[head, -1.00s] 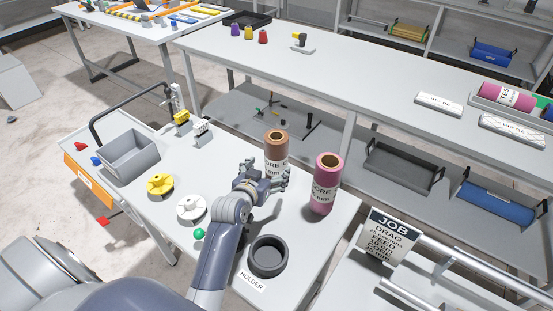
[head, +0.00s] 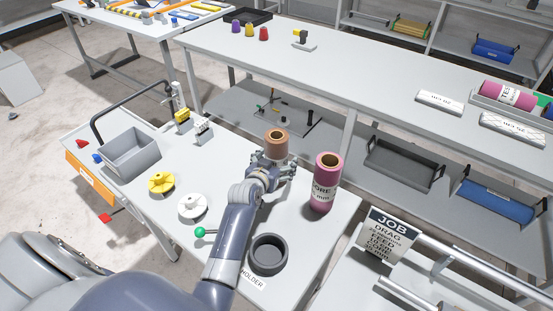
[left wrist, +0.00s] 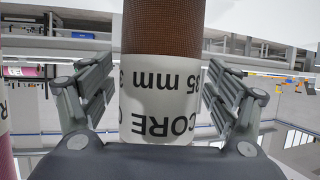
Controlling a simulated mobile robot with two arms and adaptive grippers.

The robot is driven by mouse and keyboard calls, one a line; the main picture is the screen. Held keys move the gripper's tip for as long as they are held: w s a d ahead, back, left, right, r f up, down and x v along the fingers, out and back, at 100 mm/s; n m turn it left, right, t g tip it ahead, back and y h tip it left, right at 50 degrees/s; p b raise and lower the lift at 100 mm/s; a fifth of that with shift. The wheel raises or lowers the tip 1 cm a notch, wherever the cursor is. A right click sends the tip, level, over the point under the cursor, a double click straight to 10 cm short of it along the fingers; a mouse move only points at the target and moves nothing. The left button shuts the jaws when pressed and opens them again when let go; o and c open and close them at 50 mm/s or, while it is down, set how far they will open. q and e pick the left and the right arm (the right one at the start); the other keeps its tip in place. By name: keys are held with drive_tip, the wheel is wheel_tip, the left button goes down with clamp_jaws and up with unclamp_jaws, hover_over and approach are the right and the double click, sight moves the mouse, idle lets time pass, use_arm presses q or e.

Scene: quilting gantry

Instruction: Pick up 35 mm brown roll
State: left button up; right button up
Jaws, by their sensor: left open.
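The brown roll (head: 276,143) stands upright near the back edge of the cart table. Its white label, reading CORE and 35 mm, shows upside down in the left wrist view (left wrist: 158,100). My left gripper (head: 273,170) is at the roll, low on its side. In the left wrist view my left gripper's fingers (left wrist: 160,92) are open, one on each side of the roll, with a gap visible beside it. A pink roll (head: 324,182) with a similar label stands upright to the right. My right gripper is not in view.
On the same cart table (head: 222,250) are a grey bin (head: 131,160), a yellow spool flange (head: 161,183), a white one (head: 192,206) and a dark round holder (head: 268,262). A long table (head: 370,85) stands behind. The pink roll is close to my gripper's right side.

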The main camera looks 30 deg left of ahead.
use_arm(q)
drive_tip(key=c, duration=1.3)
drive_tip(key=shift+r, duration=0.15)
